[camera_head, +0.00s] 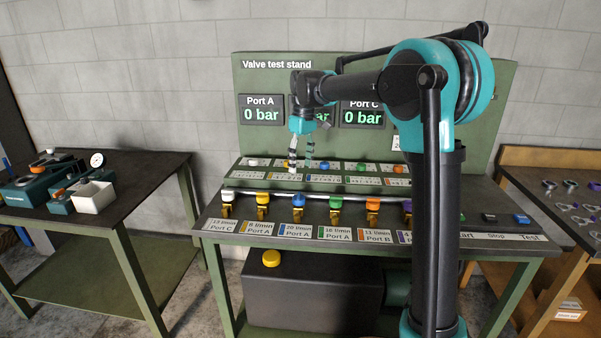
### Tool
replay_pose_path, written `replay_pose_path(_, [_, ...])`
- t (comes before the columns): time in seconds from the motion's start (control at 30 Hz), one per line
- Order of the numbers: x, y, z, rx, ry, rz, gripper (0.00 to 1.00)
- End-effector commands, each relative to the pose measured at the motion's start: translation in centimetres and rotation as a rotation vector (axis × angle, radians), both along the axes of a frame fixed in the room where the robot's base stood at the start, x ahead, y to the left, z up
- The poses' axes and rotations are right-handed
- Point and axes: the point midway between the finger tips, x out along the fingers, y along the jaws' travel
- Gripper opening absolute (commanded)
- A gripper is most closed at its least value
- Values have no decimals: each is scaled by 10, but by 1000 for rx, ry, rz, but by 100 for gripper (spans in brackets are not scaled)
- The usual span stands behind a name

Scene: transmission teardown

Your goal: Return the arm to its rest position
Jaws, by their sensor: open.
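My gripper (300,158) hangs from my arm over the valve test stand (470,247). It points down, with its two fingers apart and nothing seen between them. Its fingertips are in front of the back row of coloured caps, near a yellow one; I cannot tell whether they touch anything. My arm reaches from the right side of the picture across to the left and hides part of the stand and its panel.
A front row of valves with coloured knobs, such as a blue one (298,200), runs below my gripper. The back panel (262,72) stands behind my arm. A left table (150,168) holds tools and a white box (93,197). A wooden bench (535,155) is at right.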

Motion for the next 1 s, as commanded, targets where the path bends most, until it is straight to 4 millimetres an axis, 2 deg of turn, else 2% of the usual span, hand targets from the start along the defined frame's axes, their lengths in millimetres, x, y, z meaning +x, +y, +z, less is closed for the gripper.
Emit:
replay_pose_path(0.33, [0, -1, 2, 0, 0, -1, 59])
replay_pose_path(0.47, [-5, -14, -4, 3, -14, -36, 59])
replay_pose_path(0.57, [-19, -41, -17, 8, -42, -113, 59])
replay_pose_path(0.67, [-41, -78, -38, 18, -85, -225, 59])
replay_pose_path(0.87, [-102, -150, -89, 41, -175, -467, 59])
replay_pose_path(1.0, [-155, -192, -128, 61, -239, -633, 59])
